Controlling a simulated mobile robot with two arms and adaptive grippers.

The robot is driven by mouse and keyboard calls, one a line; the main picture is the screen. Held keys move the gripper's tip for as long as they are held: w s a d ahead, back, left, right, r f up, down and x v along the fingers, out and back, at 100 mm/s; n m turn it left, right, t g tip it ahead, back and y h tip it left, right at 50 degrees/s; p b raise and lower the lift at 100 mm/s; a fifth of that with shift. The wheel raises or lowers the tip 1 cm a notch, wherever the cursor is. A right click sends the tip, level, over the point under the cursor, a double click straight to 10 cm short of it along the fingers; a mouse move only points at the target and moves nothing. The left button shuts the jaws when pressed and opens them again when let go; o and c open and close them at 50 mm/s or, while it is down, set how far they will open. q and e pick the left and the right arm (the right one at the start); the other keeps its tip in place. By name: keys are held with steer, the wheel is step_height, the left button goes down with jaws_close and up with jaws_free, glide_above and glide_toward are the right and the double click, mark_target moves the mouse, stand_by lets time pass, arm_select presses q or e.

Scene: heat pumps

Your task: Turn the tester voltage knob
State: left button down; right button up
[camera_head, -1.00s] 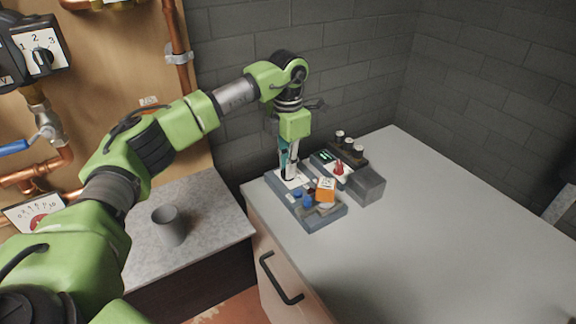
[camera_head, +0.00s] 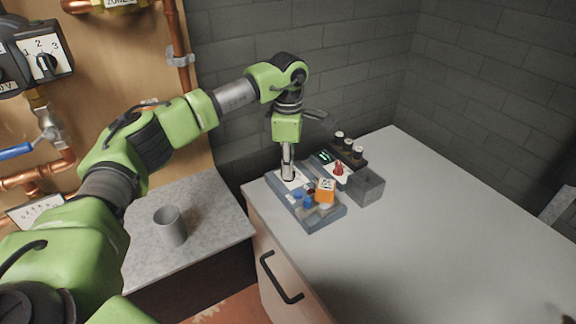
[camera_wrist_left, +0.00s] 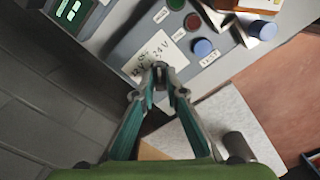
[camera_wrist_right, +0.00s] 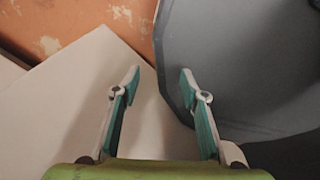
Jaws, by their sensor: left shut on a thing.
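The tester (camera_head: 281,192) is a blue-grey box on the counter, below my left gripper (camera_head: 288,177). In the left wrist view, a white plate (camera_wrist_left: 148,52) on the tester is marked 12 V and 24 V. My left gripper (camera_wrist_left: 160,74) points down at this plate, its fingertips close together on a small dark knob (camera_wrist_left: 160,78). The fingertips hide most of the knob, so its exact setting cannot be read. In the right wrist view, my right gripper (camera_wrist_right: 160,82) is open and empty, away from the tester.
A blue button (camera_wrist_left: 202,47) and a red button (camera_wrist_left: 192,21) sit beside the plate. A grey cup (camera_head: 169,226) stands on the lower counter. The counter's right (camera_head: 450,230) is clear.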

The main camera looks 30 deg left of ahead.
arm_select(q)
steer(key=shift+m, duration=0.6)
steer(key=c, duration=2.1)
jaws_free()
steer(key=shift+r, duration=0.1)
step_height(320, 180, up, 12)
steer(key=shift+f, duration=0.1)
